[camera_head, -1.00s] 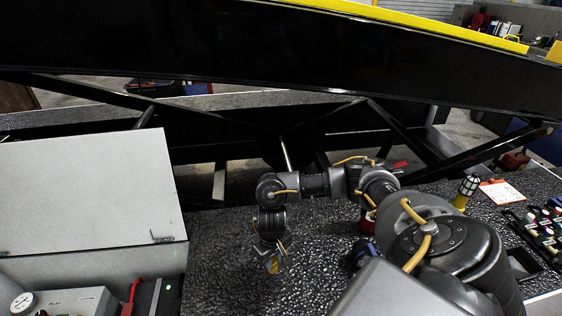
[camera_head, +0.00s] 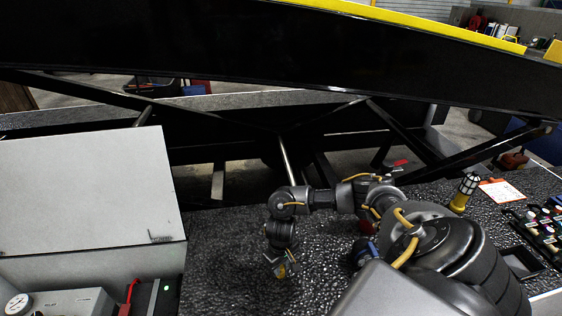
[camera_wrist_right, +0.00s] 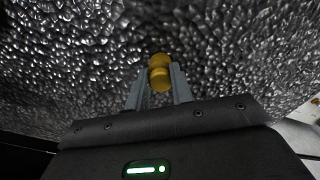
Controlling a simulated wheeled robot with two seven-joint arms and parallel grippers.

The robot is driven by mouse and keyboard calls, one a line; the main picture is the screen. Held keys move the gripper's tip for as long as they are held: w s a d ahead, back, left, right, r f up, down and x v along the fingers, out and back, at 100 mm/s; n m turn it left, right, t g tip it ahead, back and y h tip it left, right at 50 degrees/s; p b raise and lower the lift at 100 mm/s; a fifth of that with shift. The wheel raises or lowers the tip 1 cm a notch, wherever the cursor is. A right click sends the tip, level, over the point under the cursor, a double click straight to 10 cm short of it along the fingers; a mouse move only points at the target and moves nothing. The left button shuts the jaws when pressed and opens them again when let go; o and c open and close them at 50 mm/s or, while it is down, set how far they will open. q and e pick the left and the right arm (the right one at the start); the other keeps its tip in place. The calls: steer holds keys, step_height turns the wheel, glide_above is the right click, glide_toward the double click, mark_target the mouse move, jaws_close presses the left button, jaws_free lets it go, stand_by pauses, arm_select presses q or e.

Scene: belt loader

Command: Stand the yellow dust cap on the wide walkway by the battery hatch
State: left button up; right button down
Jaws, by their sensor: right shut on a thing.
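My right gripper (camera_head: 279,268) points down over the dark, textured walkway (camera_head: 225,265), to the right of the pale grey hatch box (camera_head: 85,195). In the right wrist view, its two grey fingers (camera_wrist_right: 159,88) are shut on the yellow dust cap (camera_wrist_right: 160,77), a small rounded piece with a narrower waist. In the head view only a bit of yellow shows at the fingertips. I cannot tell whether the cap touches the walkway. My left gripper is not in view.
A yellow-based lantern (camera_head: 465,192) and an orange-and-white card (camera_head: 501,191) are at the right, near a control panel (camera_head: 540,228). A gauge (camera_head: 22,304) and a red lever (camera_head: 129,298) are at lower left. The walkway around the gripper is clear.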

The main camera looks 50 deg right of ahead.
steer(key=shift+f, duration=0.15)
steer(key=c, duration=1.2)
jaws_free()
step_height(320, 180, up, 12)
steer(key=p, duration=0.2)
steer(key=shift+r+p, duration=0.2)
steer(key=shift+p, duration=0.1)
steer(key=shift+f, duration=0.1)
